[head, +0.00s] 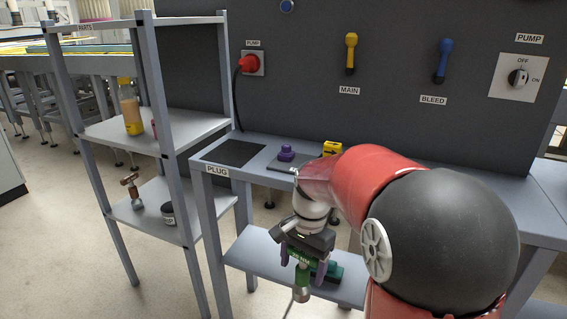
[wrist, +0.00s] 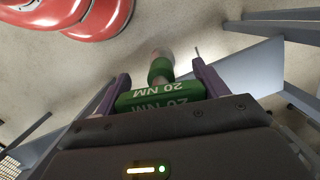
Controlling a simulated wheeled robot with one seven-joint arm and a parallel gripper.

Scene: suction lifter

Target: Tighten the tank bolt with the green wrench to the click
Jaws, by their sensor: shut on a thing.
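My gripper (head: 304,270) hangs in front of the bench, beside the lower shelf, with its purple fingers shut on the green wrench (head: 301,256). In the wrist view the green wrench (wrist: 160,92), marked 20 NM, lies across between the two fingers of my gripper (wrist: 161,88). A green collar and a blurred grey end stick out beyond the fingers. In the head view a metallic end shows below my gripper. I cannot make out the tank bolt in either view; my arm hides part of the bench.
The bench (head: 255,142) carries a black mat (head: 233,153), a purple knob (head: 286,153) and a yellow block (head: 332,148). A dark green thing (head: 328,272) is on the lower shelf (head: 250,251). A rack (head: 160,185) stands left, with a bottle (head: 130,110).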

